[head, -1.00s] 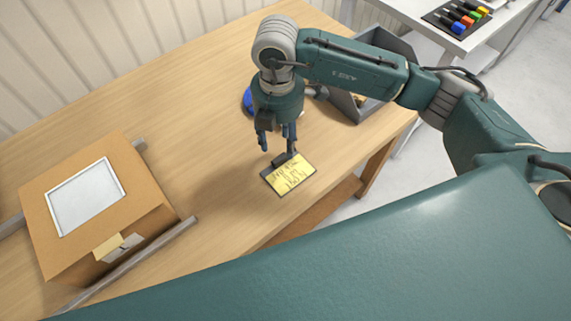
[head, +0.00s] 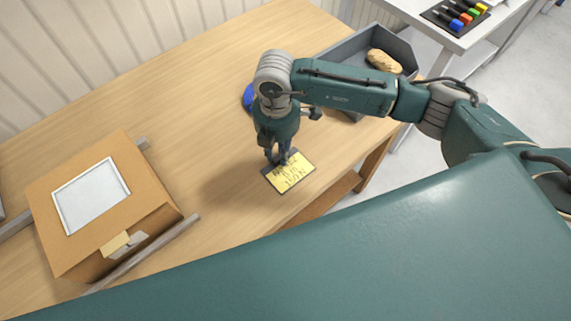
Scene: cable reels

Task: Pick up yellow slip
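The yellow slip (head: 291,174) with dark handwriting lies on a small dark clipboard (head: 269,176) near the front edge of the wooden table. My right gripper (head: 278,163) points down at the clipboard's upper left end, over the top edge of the slip. Its fingertips are close together and cover the clip there. I cannot tell whether they touch the slip or hold it. My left gripper is not in view.
A cardboard box (head: 150,198) with a white label stands at the left by grey rails (head: 150,250). A blue round object (head: 248,97) sits behind my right gripper. A grey bin (head: 404,63) with a tan item (head: 384,61) is at the back right. The table's middle is clear.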

